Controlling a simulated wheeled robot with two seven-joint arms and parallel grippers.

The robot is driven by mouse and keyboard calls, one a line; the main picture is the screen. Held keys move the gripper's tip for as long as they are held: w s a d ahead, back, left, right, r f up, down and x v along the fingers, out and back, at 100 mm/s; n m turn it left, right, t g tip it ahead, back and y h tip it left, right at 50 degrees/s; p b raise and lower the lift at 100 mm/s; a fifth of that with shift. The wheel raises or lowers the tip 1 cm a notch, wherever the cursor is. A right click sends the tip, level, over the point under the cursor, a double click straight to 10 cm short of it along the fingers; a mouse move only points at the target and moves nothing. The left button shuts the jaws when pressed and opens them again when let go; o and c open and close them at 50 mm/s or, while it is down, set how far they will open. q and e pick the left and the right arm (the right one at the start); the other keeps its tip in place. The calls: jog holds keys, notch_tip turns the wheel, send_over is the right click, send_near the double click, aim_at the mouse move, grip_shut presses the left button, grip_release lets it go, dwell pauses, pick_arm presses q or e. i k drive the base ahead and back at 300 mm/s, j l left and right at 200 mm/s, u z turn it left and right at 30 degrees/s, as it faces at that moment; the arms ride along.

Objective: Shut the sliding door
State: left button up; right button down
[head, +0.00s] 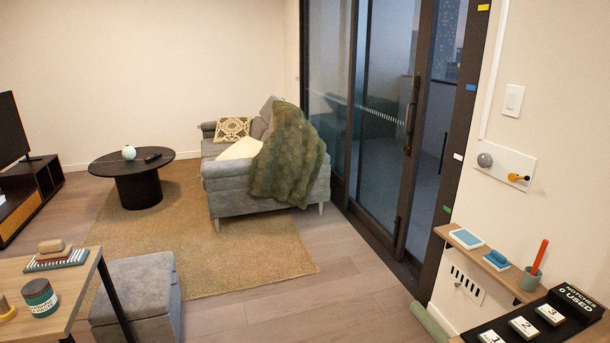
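The sliding door (381,120) is a tall glass panel in a dark frame, on the right half of the head view. A dark vertical handle (411,115) is on its right-hand stile. Between that stile and the dark jamb (462,130) there is a narrow upright strip where a building and the outside show, so the door appears to stand partly open. A small dark fitting (397,225) sits low on the stile. Neither of my grippers is in view.
A grey sofa (228,193) with a green throw stands left of the door. Wooden floor (325,260) before the door is clear. A wall shelf (494,262) and black box (573,301) are at right. A grey ottoman (140,292) and wooden table (55,290) are at left.

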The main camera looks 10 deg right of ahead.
aim_at(429, 14)
jog(key=i, duration=0.7)
jog(key=i+j+z, duration=0.1)
jog(key=i, duration=0.6)
jog(key=i+j, duration=0.15)
jog(key=i, duration=0.6)
jog(key=l+z, duration=0.05)
